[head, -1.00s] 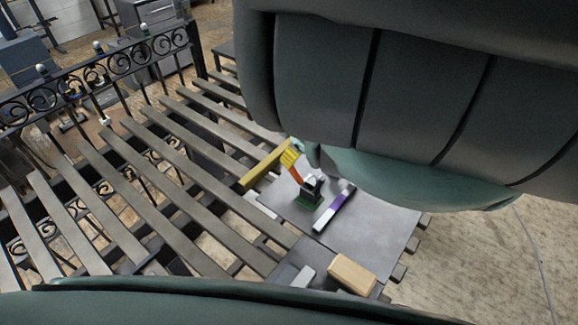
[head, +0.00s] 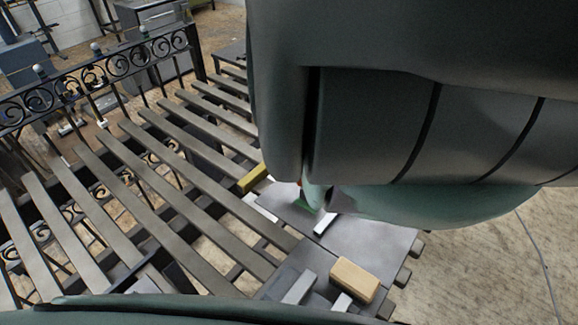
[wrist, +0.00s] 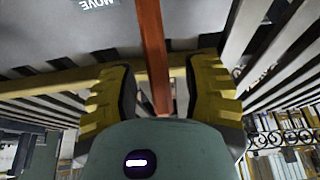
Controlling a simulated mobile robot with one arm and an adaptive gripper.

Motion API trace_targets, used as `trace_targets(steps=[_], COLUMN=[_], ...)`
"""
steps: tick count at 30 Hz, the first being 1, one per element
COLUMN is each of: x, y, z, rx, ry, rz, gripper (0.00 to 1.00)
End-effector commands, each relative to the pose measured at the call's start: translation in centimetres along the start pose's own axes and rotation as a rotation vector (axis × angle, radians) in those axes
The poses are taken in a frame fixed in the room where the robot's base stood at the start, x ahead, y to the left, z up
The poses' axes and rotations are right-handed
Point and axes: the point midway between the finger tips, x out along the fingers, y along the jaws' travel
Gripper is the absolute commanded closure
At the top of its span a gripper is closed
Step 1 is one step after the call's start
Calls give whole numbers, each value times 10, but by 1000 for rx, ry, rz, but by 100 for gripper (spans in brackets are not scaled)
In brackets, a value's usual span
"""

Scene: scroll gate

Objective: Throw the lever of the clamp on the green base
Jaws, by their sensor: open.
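The clamp's green base (head: 306,208) shows only as a sliver in the head view; my arm hides most of the clamp. In the wrist view the orange-red lever (wrist: 153,45) runs down from the top edge and ends between the yellow fingers of my gripper (wrist: 160,72). My gripper is open, with a finger on each side of the lever and visible gaps to it. In the head view my gripper is hidden behind my arm.
A yellow bar (head: 253,178) lies beside the clamp's grey plate (head: 372,240); it crosses behind the lever in the wrist view (wrist: 52,84). A white strip (head: 325,224), a tan block (head: 354,279) and grey slats (head: 185,160) are nearby. A plate bears an upside-down "MOVE" label (wrist: 97,3).

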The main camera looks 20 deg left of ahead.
Motion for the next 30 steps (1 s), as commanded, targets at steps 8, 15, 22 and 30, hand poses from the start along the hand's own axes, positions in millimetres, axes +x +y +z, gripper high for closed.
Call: trace_targets(steps=[8,15,22,30], x=[0,0,0,0], y=[0,0,0,0], z=[0,0,0,0], rx=[0,0,0,1], ry=[0,1,1,1], rz=[0,0,0,1], gripper=[60,85,100,100])
